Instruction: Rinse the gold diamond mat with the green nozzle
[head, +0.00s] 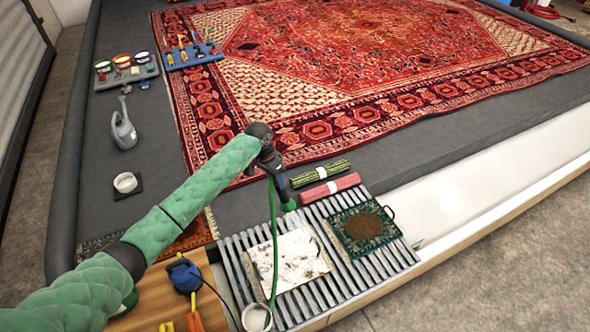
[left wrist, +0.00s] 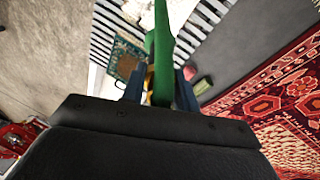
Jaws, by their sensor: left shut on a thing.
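My left gripper (head: 283,192) is shut on the green nozzle (head: 290,205), above the back edge of the slatted grate (head: 345,270). The green nozzle (left wrist: 163,55) also fills the middle of the left wrist view, between the fingers of my left gripper (left wrist: 160,88). Its green hose hangs down across a pale mat (head: 297,262) with dark blotches, which lies flat on the grate. Right of it lies a green-bordered mat (head: 362,228) with a brown patch on top. I cannot make out gold diamonds on either mat. My right gripper is out of view.
Two rolled mats, olive (head: 320,173) and red (head: 330,188), lie behind the grate. A large red rug (head: 350,50) covers the pit floor. A grey watering can (head: 124,130) and white bowl (head: 126,183) stand left. A blue tool (head: 184,275) sits on the wooden top.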

